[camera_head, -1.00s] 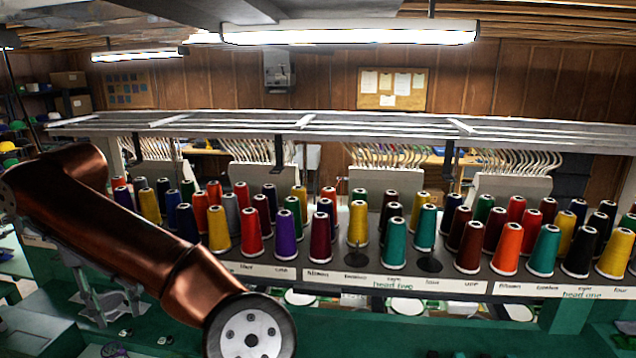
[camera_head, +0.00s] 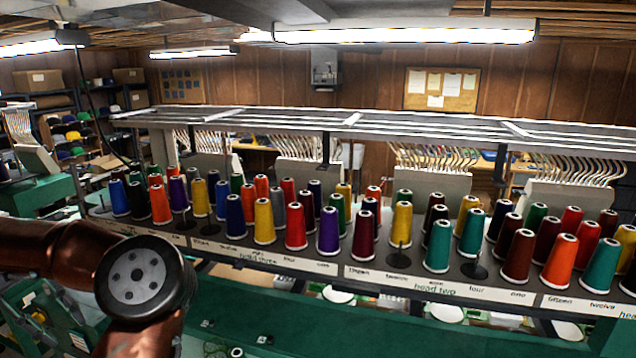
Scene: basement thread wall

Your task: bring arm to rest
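My copper-coloured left arm (camera_head: 60,250) comes in from the left edge at the lower left. Its dark round joint cap (camera_head: 138,277) faces me, and a link below it runs out of the bottom edge. I cannot make out the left gripper's fingers; they are not in the picture. My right arm and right gripper are not in view. The arm shows in front of the green machine table (camera_head: 330,315), and I cannot tell its distance from it. I see nothing held.
A long rack (camera_head: 330,255) of colourful thread cones crosses the view, with a metal overhead rail (camera_head: 330,125) above. Shelves with caps and boxes (camera_head: 75,130) stand back left. A green machine (camera_head: 45,200) is at far left. The cork board (camera_head: 442,90) hangs on the wood wall.

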